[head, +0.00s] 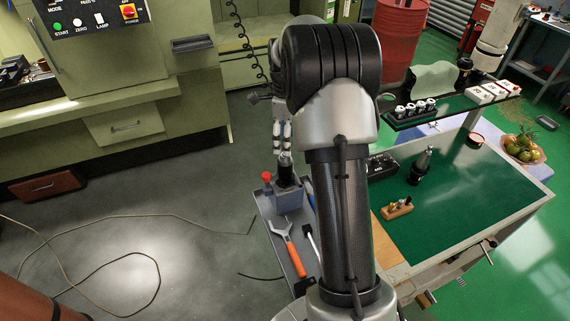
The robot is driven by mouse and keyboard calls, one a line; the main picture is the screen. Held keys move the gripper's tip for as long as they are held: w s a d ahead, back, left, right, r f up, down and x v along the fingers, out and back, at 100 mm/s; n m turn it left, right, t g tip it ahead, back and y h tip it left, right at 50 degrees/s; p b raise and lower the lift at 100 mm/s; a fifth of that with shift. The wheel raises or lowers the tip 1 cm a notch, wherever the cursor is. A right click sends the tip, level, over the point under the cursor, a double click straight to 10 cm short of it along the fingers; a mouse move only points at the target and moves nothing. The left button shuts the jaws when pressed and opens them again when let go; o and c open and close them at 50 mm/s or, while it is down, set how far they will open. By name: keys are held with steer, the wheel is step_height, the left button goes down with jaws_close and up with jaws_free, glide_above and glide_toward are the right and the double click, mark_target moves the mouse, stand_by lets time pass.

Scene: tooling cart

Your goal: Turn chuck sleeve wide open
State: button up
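A dark, upright cylindrical chuck (285,173) stands in a grey block-shaped fixture (288,197) on a narrow grey tray (268,222). Its sleeve cannot be told apart from its body at this size. My gripper (282,150) points down directly above the chuck, with its pale fingers close to the chuck's top. I cannot tell whether the fingertips touch it or how far apart they are. My arm hides the area just to the right of the fixture.
A red-knobbed part (267,177) stands left of the fixture. A dark tool holder (420,167) and a small wooden block (397,208) stand on the green-topped cart (465,205). A cable (150,216) crosses the open floor.

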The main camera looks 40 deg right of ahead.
mark_target(286, 162)
step_height(286, 162, down, 10)
steer(key=shift+f+b, duration=0.1)
steer(key=shift+b, duration=0.75)
steer(key=c, duration=1.1)
